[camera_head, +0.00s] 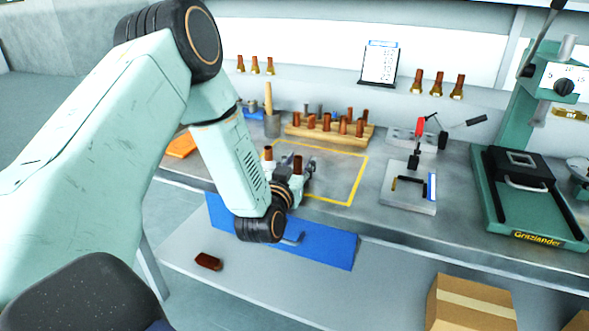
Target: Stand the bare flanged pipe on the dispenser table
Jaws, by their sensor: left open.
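My left gripper (299,168) reaches over the front of the grey workbench (350,222), by a yellow-outlined square on its top. It is open. Two upright copper-brown pipes show right at it: one pipe (298,162) overlaps the fingers in the picture, and another pipe (268,153) stands just left of them. Their lower ends are hidden by my gripper and wrist, so I cannot tell which has a bare flange, or whether either touches the fingers. I cannot tell for sure which surface is the dispenser table. My right gripper is out of view.
A wooden rack (328,133) with several copper pipes stands behind the yellow square. A clamp fixture (408,190) and a green press (522,200) stand to the right. Several brass-footed pipes (438,84) stand on the back ledge. The right part of the yellow square is clear.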

